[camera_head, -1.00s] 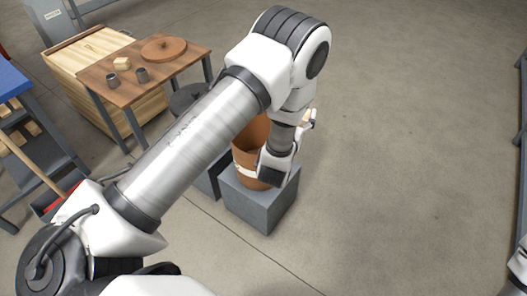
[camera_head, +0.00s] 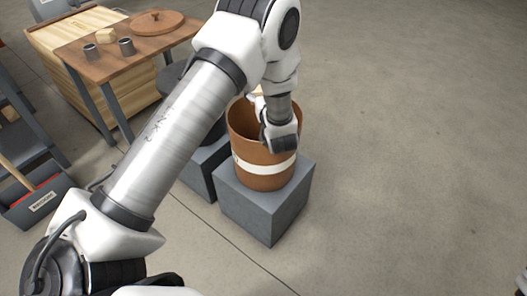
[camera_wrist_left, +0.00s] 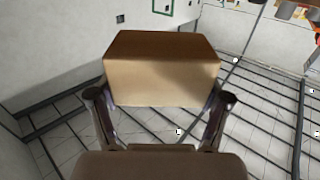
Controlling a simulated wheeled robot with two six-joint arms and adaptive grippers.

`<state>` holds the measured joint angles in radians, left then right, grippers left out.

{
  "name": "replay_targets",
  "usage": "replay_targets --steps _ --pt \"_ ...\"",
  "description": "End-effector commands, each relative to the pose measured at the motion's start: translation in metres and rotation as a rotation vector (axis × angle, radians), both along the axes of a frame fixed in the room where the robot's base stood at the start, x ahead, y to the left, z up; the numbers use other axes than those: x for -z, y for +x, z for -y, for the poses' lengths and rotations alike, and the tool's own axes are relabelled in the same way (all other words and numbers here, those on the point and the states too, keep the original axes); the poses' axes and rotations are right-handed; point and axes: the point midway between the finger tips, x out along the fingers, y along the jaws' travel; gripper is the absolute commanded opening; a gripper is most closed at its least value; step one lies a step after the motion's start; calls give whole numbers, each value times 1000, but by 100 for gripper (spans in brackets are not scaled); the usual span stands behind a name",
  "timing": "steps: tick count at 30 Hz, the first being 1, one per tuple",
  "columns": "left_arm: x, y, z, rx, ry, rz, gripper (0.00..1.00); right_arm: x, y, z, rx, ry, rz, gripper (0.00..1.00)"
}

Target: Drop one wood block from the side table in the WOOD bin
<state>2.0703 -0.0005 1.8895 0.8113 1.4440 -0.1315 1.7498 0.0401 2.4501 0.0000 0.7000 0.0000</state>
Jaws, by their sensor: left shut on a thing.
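A pale wood block (camera_wrist_left: 161,78) is held between the two fingers of my left gripper (camera_wrist_left: 161,97) in the left wrist view. In the head view my forearm and wrist hide most of that gripper. A small pale patch at the far rim of a brown bin may be the block, but I cannot tell. The brown bin (camera_head: 262,176) has a white band with no readable lettering, and my wrist is over its opening. Another pale wood block (camera_head: 105,36) lies on the brown side table (camera_head: 95,68). My right gripper is not in view.
The brown bin stands on a grey pedestal (camera_head: 268,214). A dark bin (camera_head: 172,78) on another pedestal is partly hidden behind my arm. Two grey cups (camera_head: 126,46) and a round wooden lid (camera_head: 157,22) are on the side table. The floor at right is clear.

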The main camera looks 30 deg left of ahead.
Motion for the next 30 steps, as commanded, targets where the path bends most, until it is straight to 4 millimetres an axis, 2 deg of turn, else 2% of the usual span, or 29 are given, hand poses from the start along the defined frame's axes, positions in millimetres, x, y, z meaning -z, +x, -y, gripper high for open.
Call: replay_targets --steps 2,10,11,12,23,26,30 --pt "10 0 0 1 1 1 42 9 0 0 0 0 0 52" --pt "9 0 0 1 0 1 42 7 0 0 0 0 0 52" --pt "9 0 0 1 0 1 88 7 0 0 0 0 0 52" --pt "9 0 0 1 0 1 100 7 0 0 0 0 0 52" --pt "7 0 0 1 0 1 100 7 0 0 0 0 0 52" --pt "-3 1 0 1 0 4 100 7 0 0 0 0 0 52" --pt "-33 1 0 2 0 6 100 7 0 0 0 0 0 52"
